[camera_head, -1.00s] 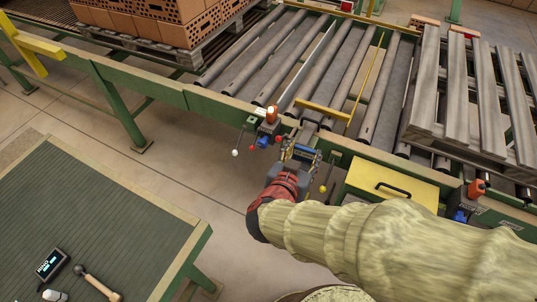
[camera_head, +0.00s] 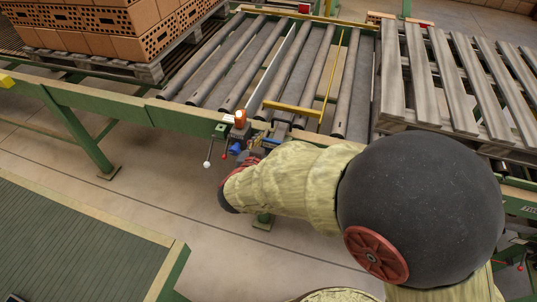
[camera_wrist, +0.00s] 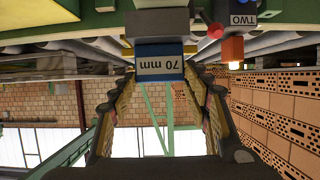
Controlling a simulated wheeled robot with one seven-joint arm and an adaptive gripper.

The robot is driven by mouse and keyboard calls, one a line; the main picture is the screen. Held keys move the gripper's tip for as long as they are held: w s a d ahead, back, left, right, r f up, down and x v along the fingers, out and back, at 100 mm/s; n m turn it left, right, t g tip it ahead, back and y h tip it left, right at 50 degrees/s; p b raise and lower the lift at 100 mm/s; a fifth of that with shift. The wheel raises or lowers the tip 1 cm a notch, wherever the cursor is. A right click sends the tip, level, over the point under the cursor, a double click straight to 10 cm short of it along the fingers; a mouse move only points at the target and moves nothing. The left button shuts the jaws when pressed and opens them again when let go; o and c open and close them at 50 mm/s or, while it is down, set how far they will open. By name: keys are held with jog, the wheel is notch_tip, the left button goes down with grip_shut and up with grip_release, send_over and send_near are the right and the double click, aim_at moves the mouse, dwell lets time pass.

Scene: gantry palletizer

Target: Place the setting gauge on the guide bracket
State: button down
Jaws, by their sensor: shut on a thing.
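The setting gauge (camera_wrist: 178,50) is a blue block with a white "70 mm" label, upside down in the wrist view. My gripper (camera_wrist: 158,76) is shut on it, with one finger on each side. In the head view my gripper (camera_head: 257,147) is at the conveyor's near edge, mostly hidden by my arm. The guide bracket is hard to make out; a yellow bar (camera_head: 292,108) lies across the rollers just beyond my gripper. I cannot tell whether the gauge touches anything beyond the fingers.
A wooden pallet (camera_head: 440,80) is on the rollers at right. Bricks (camera_head: 100,25) are stacked at upper left. A green-topped table (camera_head: 70,245) is at lower left.

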aim_at(269, 150)
jog(key=shift+w+a+f, duration=0.1)
jog(key=shift+w+f, duration=0.2)
jog(key=f+b, duration=0.2)
jog(key=f, duration=0.1)
jog(key=shift+w+a+f+b, duration=0.1)
jog(key=shift+w+f+b, duration=0.2)
jog(key=shift+f+b, duration=0.1)
jog(key=shift+r, duration=0.1)
jog(key=c, duration=1)
grip_release()
jog(key=shift+f, duration=0.2)
jog(key=shift+o, duration=0.5)
